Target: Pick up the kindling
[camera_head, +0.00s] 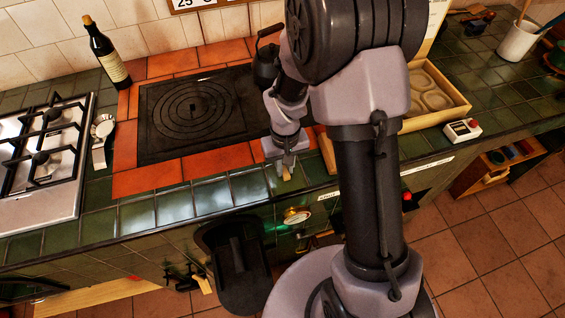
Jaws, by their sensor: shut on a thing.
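My gripper (287,169) is at the front edge of the green-tiled counter, just right of the black hotplate. Its fingers point down and are shut on the kindling (287,175), of which only a small tan wooden end shows between the fingertips. My arm hides part of the area behind and to the right. I cannot tell whether the kindling touches the tiles.
A black hotplate (195,112) lies inside orange tiles (152,178). A black kettle (266,62) stands behind my gripper. A gas hob (40,150), dark bottle (108,56), wooden tray (455,98) and white timer (462,131) are around. A dark open-topped container (240,275) is below the counter.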

